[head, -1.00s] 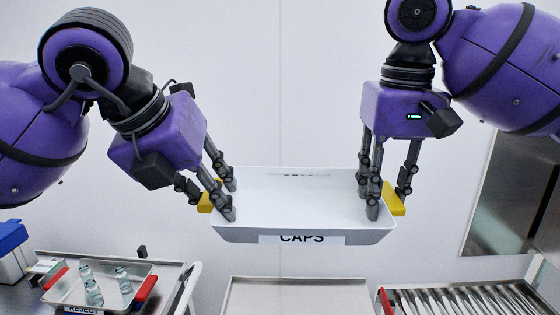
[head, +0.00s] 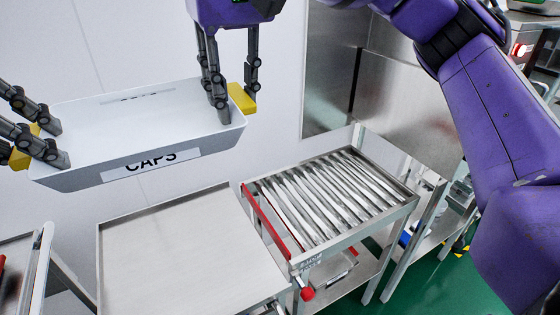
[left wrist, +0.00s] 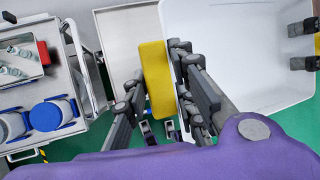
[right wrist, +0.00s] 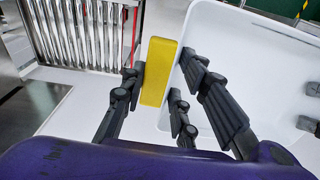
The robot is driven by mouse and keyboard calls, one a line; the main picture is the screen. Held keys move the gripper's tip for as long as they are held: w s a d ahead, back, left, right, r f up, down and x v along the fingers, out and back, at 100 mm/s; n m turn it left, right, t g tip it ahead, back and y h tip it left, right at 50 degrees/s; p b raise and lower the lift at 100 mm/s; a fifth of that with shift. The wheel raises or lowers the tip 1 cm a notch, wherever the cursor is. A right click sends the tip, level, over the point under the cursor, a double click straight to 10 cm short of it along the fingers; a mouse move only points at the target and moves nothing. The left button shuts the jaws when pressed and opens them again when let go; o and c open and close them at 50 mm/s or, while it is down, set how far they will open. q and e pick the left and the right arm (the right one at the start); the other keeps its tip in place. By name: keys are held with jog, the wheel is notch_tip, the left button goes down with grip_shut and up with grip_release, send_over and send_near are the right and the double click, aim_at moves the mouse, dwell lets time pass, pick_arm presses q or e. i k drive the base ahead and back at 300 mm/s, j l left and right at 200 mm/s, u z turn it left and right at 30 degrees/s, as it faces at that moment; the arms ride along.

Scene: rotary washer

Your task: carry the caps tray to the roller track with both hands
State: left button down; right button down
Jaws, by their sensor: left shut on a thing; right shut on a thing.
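The white caps tray (head: 150,125), labelled CAPS on its front, hangs in the air at the left of the head view. My left gripper (head: 32,140) is shut on the tray's left yellow handle; that handle (left wrist: 156,78) shows between its fingers in the left wrist view. My right gripper (head: 232,85) is shut on the right yellow handle (head: 242,98), which also shows in the right wrist view (right wrist: 158,72). The tray looks about level, and what I see of its inside is empty. The roller track (head: 330,195), with metal rollers, stands right of and lower than the tray.
A bare steel table (head: 185,255) lies below the tray, beside the track. A red bar (head: 270,218) runs along the track's left edge. Steel cabinets (head: 400,90) stand behind the track. A cart with vials in a small tray (left wrist: 22,55) shows in the left wrist view.

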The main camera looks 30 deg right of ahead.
aim_at(335, 200)
jog(key=k+l+z, duration=0.1)
jog(key=k+l, duration=0.15)
jog(key=k+l+z, duration=0.15)
jog(key=k+l, duration=0.15)
jog(key=k+l+z, duration=0.1)
jog(key=l, duration=0.35)
jog(key=k+l+z, duration=0.15)
jog(key=k+l, duration=0.2)
